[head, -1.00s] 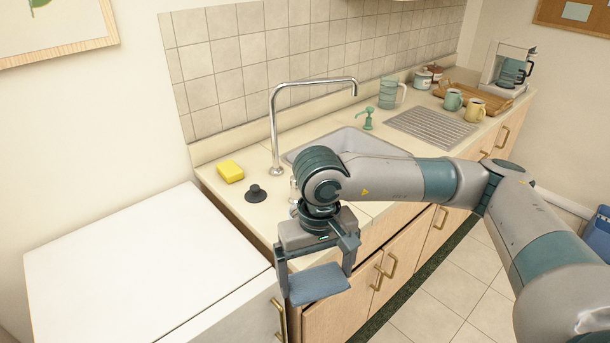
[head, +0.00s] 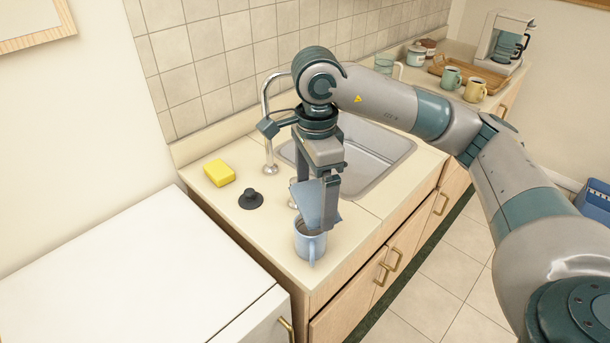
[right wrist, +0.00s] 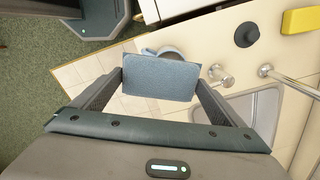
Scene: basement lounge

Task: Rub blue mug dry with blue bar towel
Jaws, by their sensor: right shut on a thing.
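The blue mug (head: 309,243) stands upright on the counter near its front edge, left of the sink. My right gripper (head: 317,198) is above it, pointing down, shut on the folded blue bar towel (head: 309,203). In the head view the towel's lower edge overlaps the mug's mouth; I cannot tell whether they touch. In the right wrist view the towel (right wrist: 160,77) lies between the fingers and covers most of the mug (right wrist: 170,52). My left gripper is not in view.
A black sink plug (head: 250,199) and a yellow sponge (head: 219,173) lie left of the tap (head: 269,130). The sink (head: 365,165) is behind the arm. A green mug (head: 451,77) and a yellow mug (head: 475,89) stand farther right. A white surface (head: 150,270) at left is clear.

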